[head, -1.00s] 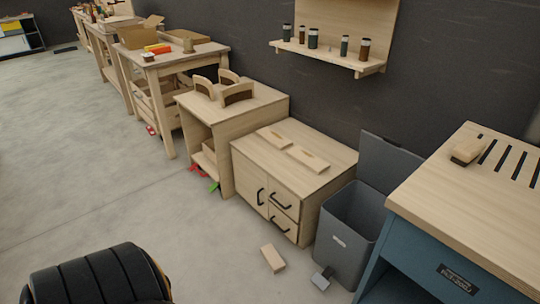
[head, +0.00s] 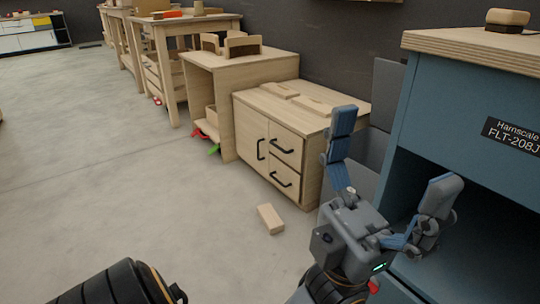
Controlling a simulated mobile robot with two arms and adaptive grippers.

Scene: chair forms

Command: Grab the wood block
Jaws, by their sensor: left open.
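A small pale wood block (head: 270,218) lies flat on the grey floor, in front of the low wooden cabinet. My left gripper (head: 392,158) is at the right of the head view, its two blue-grey fingers spread wide apart with nothing between them. It appears to the right of the wood block, and its fingers point up in the picture, away from the block. The block is unobstructed and nothing touches it. My right gripper is not in view.
The low cabinet (head: 268,150) has black handles and flat wooden pieces on top. A grey bin (head: 361,178) is partly hidden behind my gripper. A blue workbench (head: 440,100) with a wood-backed brush (head: 507,18) fills the right. The floor left of the block is clear.

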